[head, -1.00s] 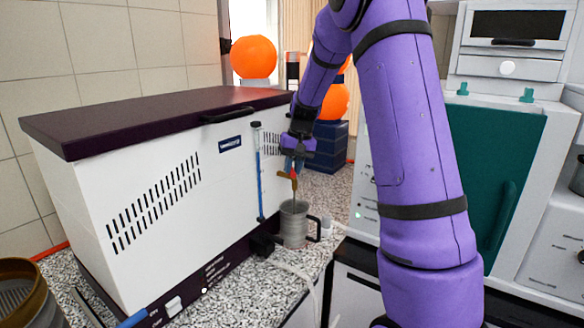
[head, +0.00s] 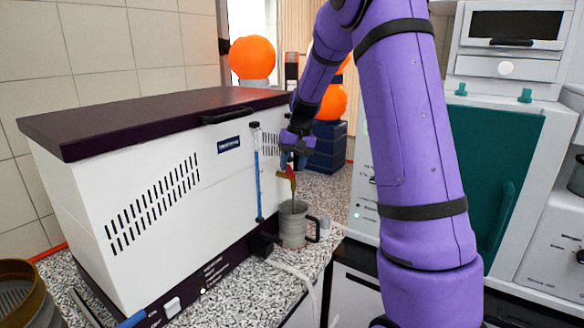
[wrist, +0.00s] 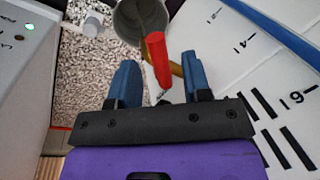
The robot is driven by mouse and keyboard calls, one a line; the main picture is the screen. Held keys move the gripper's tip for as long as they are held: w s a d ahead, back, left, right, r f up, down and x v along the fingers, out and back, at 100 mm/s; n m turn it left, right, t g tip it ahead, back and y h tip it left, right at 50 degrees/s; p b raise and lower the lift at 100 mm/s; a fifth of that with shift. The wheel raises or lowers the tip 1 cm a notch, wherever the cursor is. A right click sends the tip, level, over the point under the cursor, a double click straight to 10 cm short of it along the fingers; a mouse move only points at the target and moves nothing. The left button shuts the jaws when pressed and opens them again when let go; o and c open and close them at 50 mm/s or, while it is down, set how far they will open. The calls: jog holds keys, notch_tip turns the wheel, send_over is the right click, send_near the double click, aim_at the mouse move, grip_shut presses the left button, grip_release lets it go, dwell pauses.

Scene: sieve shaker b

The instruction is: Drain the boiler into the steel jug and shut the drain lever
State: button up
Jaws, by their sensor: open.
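The boiler (head: 150,215) is a white box with a dark lid. A brass drain tap (head: 284,177) with a red lever (head: 290,171) sticks out of its right side. The grey steel jug (head: 293,225) stands upright on the counter below the tap; its rim shows in the wrist view (wrist: 125,25). My gripper (head: 294,163) is open above the tap. In the wrist view, the red lever (wrist: 158,58) lies between the two blue fingers of my gripper (wrist: 162,72), with visible gaps on both sides.
A sight tube with blue in it (head: 259,185) runs up the boiler's side. A pale hose (head: 300,272) crosses the speckled counter (head: 240,290) in front of the jug. A white cabinet with a teal door (head: 490,165) stands to the right. Orange round flasks (head: 253,58) are behind.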

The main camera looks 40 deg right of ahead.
notch_tip(320, 180, up, 10)
jog(key=d, duration=0.1)
jog(key=shift+s+d+f, duration=0.25)
jog(key=shift+s+d, duration=0.15)
jog(key=shift+f, duration=0.1)
jog(key=c, duration=0.6)
jog(key=shift+s+f+n+h, duration=0.15)
jog(key=shift+n+h, duration=0.15)
jog(key=shift+n, duration=0.1)
grip_shut()
notch_tip(320, 180, down, 10)
jog(key=n+h, duration=0.1)
jog(key=n, duration=0.1)
jog(key=shift+g, duration=0.4)
dwell(0.4)
dwell(0.6)
